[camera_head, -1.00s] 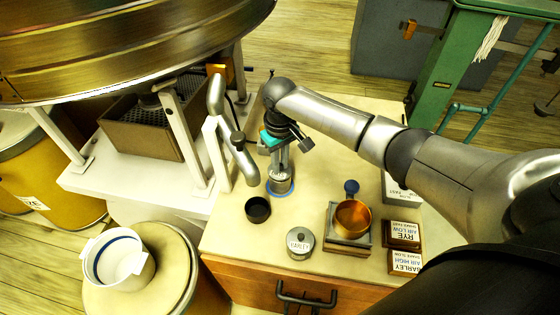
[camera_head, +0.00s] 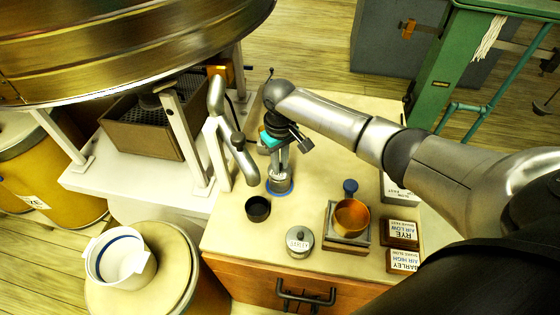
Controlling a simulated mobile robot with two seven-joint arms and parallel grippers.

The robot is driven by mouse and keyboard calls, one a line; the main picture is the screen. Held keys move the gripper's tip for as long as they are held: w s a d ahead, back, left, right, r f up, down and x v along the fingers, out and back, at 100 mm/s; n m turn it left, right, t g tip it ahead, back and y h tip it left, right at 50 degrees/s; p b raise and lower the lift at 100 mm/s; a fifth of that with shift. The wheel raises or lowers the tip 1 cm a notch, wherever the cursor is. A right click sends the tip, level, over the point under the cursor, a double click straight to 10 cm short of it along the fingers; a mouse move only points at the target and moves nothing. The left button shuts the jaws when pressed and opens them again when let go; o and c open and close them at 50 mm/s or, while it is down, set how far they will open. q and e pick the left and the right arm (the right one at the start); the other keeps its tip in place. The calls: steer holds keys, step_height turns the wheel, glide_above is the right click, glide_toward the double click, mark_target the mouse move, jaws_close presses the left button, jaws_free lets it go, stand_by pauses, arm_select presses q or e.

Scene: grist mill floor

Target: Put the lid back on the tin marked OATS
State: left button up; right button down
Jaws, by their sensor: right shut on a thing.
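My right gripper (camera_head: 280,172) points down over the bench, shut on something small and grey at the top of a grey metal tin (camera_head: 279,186). The fingers hide most of the held piece; it appears to be a lid, and I cannot tell if it is seated. A lidded tin marked BARLEY (camera_head: 299,242) stands nearer the front edge. My left gripper is not in view.
A dark open cup (camera_head: 257,208) stands close to the gripper at lower left. A copper pan (camera_head: 351,217) on a scale, and cards marked RYE (camera_head: 401,232) and BARLEY (camera_head: 405,261), are to the right. White machine legs and a grey pipe (camera_head: 243,158) stand close on the left.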

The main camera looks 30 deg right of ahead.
steer(key=shift+p, duration=0.45)
steer(key=shift+f+p, duration=0.15)
steer(key=shift+p, duration=0.15)
stand_by(0.9)
steer(key=shift+p, duration=0.4)
stand_by(0.4)
steer(key=shift+c, duration=1.4)
jaws_free()
steer(key=shift+r+p, duration=3.55)
steer(key=shift+p, duration=0.55)
